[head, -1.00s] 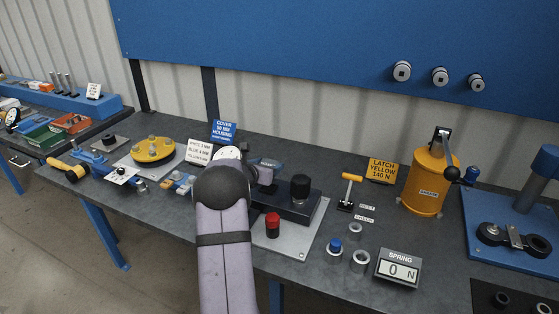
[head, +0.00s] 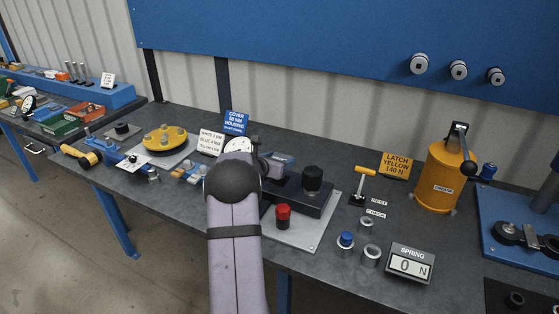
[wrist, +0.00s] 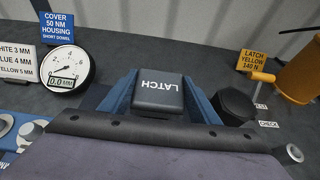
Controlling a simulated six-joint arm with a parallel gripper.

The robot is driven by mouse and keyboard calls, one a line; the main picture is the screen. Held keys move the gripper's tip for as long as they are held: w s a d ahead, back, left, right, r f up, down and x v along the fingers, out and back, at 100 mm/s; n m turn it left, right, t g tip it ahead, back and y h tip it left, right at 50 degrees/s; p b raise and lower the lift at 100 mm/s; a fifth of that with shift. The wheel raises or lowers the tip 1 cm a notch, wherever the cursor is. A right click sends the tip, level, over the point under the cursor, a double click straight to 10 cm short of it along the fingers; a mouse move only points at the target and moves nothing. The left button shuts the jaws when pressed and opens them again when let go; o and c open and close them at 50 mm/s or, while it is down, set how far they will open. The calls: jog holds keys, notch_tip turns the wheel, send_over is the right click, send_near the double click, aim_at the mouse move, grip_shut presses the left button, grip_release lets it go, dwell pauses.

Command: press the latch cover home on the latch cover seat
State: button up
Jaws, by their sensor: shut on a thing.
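The latch cover (wrist: 158,92) is a dark grey block with rounded edges and the word LATCH, upside down in the wrist view. My gripper (wrist: 157,100) is shut on it, with a blue finger at each side. In the head view my gripper (head: 277,163) is over the back left part of a dark base block (head: 290,194), left of a black knob (head: 312,178). The latch cover seat cannot be made out. The cover and fingers hide what is below, so I cannot tell whether the cover touches anything.
A round gauge (wrist: 62,70) stands left of my gripper. A grey plate (head: 318,225) carries the dark block and a red button (head: 283,215). A yellow-handled lever (head: 361,183), two rings and a spring display reading 0 N (head: 410,262) are to the right.

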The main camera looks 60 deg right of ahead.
jog(key=shift+f+b, duration=2.1)
jog(key=shift+f, duration=0.15)
jog(key=shift+a+f, duration=0.1)
jog(key=shift+f, duration=1.35)
jog(key=o, duration=1)
jog(key=shift+s+a+f, duration=0.1)
jog(key=shift+a, duration=0.15)
jog(key=shift+r+b+v, duration=0.15)
jog(key=shift+b+v, duration=0.45)
jog(key=shift+v, duration=1.2)
jog(key=shift+r+b+v, duration=0.2)
jog(key=shift+b+v, duration=0.4)
jog(key=shift+v, duration=1.2)
